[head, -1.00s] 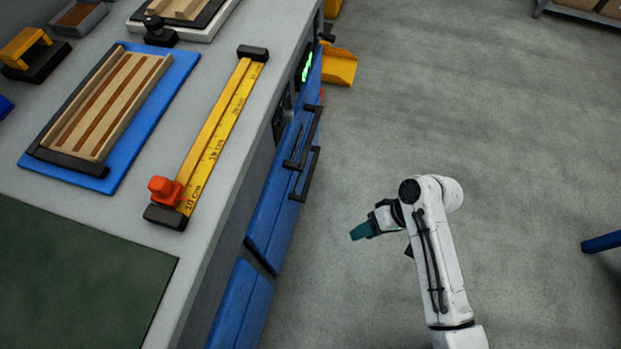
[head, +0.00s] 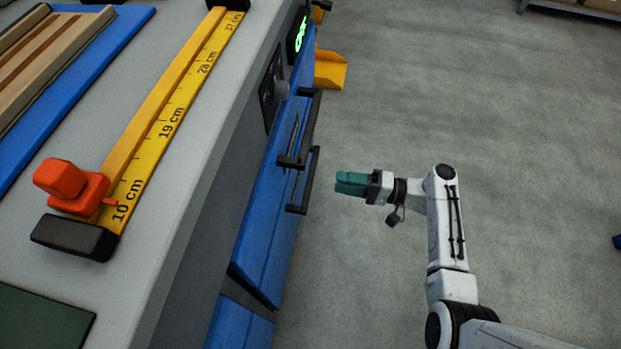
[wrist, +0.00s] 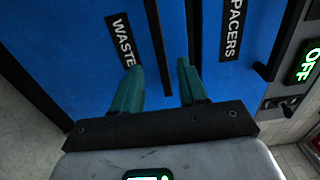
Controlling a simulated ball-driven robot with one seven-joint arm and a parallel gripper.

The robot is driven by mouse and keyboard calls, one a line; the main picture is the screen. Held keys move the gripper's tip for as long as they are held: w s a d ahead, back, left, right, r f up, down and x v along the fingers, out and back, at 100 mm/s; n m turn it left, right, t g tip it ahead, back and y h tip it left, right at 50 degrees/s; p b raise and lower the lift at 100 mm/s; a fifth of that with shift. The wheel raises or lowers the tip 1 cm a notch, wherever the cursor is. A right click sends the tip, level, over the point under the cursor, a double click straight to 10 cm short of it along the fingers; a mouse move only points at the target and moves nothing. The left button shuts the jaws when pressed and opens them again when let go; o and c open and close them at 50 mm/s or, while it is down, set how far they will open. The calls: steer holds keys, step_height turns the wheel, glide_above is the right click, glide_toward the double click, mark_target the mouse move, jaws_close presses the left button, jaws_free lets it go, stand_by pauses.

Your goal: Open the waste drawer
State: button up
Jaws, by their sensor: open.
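The waste drawer (wrist: 85,55) has a blue front with a black WASTE label in the wrist view. It looks closed. In the head view it is the lower blue front (head: 281,255), and its dark bar handle (head: 306,182) is the lower of two. My gripper (head: 338,184) is open and empty, just right of this handle with a small gap. In the wrist view its teal fingers (wrist: 159,68) appear on either side of a dark bar (wrist: 153,30), which seems to be the waste handle. I see no contact.
The spacers drawer (wrist: 250,60), with its own bar handle (head: 303,130), is directly above. A green OFF display (wrist: 309,64) is beside the fronts. The grey worktop (head: 190,130) overhangs at left. A yellow bin (head: 330,70) stands beyond.

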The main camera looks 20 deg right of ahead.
mark_target(311, 177)
steer(key=b+x, duration=0.1)
steer(key=x, duration=0.8)
jaws_close()
stand_by(0.4)
